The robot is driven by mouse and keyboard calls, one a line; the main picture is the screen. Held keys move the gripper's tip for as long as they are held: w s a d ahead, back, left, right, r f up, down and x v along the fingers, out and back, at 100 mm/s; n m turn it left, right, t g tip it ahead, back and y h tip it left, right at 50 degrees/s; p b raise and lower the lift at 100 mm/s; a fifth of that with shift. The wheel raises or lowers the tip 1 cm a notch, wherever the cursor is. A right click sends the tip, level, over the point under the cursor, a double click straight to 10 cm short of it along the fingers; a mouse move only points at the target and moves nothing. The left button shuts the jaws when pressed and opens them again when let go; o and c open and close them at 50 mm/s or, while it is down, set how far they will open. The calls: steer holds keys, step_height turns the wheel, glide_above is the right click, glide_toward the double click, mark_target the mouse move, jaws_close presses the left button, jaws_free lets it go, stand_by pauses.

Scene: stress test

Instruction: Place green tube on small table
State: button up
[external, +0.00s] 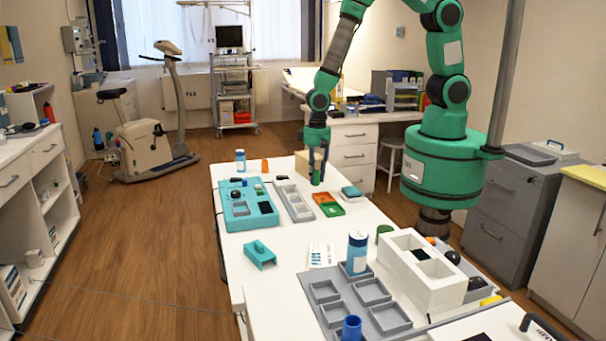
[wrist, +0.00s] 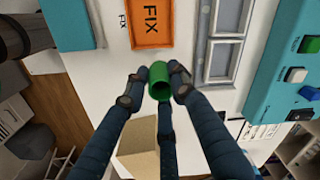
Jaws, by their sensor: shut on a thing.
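The green tube (wrist: 160,73) is held between the fingertips of my gripper (wrist: 157,85) in the wrist view, with its dark open end showing. In the external view the tube (external: 316,179) shows as a small green piece under my gripper (external: 317,168), at the far part of the white table (external: 290,244). I cannot tell whether it touches the tabletop. Which surface is the small table is not clear; a white desk (external: 352,130) stands behind the white table.
A beige box (external: 301,163) is close beside my gripper. An orange tray marked FIX (wrist: 151,22), a grey compartment tray (external: 294,201) and a teal panel (external: 238,212) lie nearby. A white block (external: 408,262), a blue-white bottle (external: 357,252) and another green cylinder (external: 384,233) stand nearer the camera.

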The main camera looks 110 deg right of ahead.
steer(key=shift+w, duration=0.35)
steer(key=shift+w+f, duration=0.2)
steer(key=shift+f, duration=0.15)
steer(key=shift+f+b, duration=0.35)
steer(key=shift+f, duration=1.1)
steer(key=shift+f, duration=0.2)
steer(key=o, duration=0.9)
steer(key=shift+o, duration=0.2)
steer(key=shift+r, duration=0.15)
step_height(320, 180, up, 12)
steer(key=p, duration=0.1)
steer(key=shift+s+d+p, duration=0.2)
steer(key=shift+p, duration=0.1)
steer(key=shift+r, duration=0.15)
